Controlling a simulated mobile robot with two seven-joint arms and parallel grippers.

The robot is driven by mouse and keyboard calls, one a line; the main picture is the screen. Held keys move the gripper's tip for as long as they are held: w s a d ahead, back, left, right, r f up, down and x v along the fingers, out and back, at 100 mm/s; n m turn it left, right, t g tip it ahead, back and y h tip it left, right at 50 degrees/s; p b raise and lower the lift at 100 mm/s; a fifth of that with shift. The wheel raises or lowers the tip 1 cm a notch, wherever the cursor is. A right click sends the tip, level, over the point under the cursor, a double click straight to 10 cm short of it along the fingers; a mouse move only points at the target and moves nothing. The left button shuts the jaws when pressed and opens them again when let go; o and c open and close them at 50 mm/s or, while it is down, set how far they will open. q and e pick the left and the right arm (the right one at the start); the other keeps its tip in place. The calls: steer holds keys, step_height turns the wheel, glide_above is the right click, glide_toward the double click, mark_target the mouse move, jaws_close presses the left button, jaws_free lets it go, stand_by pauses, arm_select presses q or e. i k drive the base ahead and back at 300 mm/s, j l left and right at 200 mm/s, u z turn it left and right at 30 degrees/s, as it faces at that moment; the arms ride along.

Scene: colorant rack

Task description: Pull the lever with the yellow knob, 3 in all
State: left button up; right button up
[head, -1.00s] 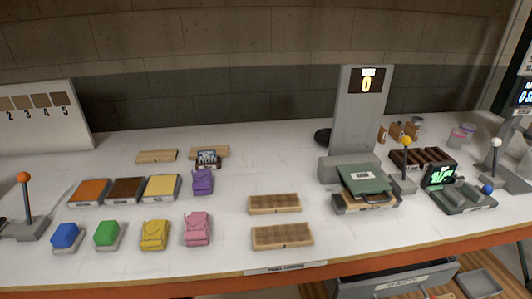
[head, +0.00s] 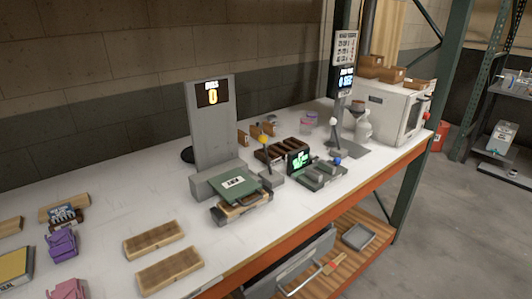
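The lever with the yellow knob (head: 264,140) stands upright on the right side of a grey press-like machine (head: 213,125). The machine's tall panel has a small display (head: 213,93) reading 0. A green plate or lid (head: 234,185) with a white label sits at the machine's front, above a wooden tray (head: 242,207). Neither of my grippers shows in the head view.
Right of the lever are a dark slotted rack (head: 283,151), a small green-lit screen (head: 298,160), and levers with a white knob (head: 333,121) and a blue knob (head: 337,160). Two wooden trays (head: 154,239) lie front left. A white oven-like box (head: 390,110) stands far right.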

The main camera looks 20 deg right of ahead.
mark_target(263, 139)
steer(key=i+l, duration=0.1)
steer(key=l, duration=0.25)
steer(key=i+l, duration=0.15)
steer(key=l, duration=0.2)
steer(key=i+l, duration=0.1)
steer(key=l, duration=0.2)
steer(key=i+l+u, duration=0.1)
steer(key=l, duration=0.25)
steer(key=i+l, duration=0.15)
steer(key=l, duration=0.2)
steer(key=k+j, duration=0.65)
steer(key=k, duration=0.3)
steer(key=z, duration=1.6)
